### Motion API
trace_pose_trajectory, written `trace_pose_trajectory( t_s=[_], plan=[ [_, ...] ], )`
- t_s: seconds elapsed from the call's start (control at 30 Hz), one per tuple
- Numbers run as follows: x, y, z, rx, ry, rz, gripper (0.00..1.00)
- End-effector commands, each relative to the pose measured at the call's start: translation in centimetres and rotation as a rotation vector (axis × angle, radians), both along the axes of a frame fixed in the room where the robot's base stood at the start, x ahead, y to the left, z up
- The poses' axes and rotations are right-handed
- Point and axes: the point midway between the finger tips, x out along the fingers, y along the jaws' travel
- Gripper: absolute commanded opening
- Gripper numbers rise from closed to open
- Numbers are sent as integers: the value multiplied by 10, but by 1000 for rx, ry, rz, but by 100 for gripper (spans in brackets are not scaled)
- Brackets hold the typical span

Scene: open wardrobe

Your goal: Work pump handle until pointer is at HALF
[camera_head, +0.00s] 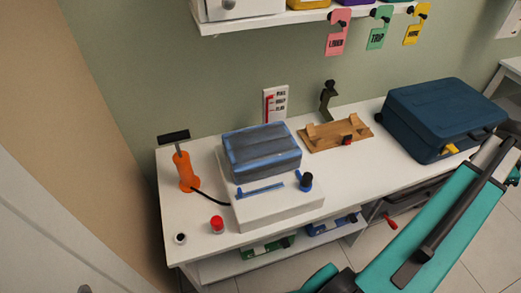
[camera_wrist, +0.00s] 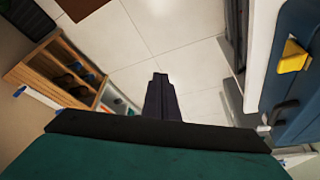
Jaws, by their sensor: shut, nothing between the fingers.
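The orange pump (camera_head: 186,172) stands upright at the left end of the white worktop. Its black T-shaped handle (camera_head: 174,136) sits on a raised rod above the body. A black hose runs from the pump to the white box beside it. A small white gauge card (camera_head: 280,102) with black lettering and red marking is on the green wall behind; its exact reading is too small to tell. My gripper (camera_wrist: 160,78) is shut and empty in the wrist view, pointing over the tiled floor, far from the pump. My teal arm crosses the head view's lower right.
A white box (camera_head: 282,207) bears a blue-grey case (camera_head: 262,148). A red button (camera_head: 217,225) is near the front edge. A wooden jig (camera_head: 335,134) and blue suitcase (camera_head: 440,115) stand to the right. A shelf (camera_head: 290,17) overhangs the back. An open wooden cubby (camera_wrist: 65,70) stands left.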

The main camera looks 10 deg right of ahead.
Motion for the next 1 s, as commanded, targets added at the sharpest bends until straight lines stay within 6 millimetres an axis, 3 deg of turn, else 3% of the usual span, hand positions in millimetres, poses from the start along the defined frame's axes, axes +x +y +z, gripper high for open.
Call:
trace_pose_trajectory(
  t_s=[1.0],
  plan=[
    [0,0,82,1,0,0,0]
  ],
)
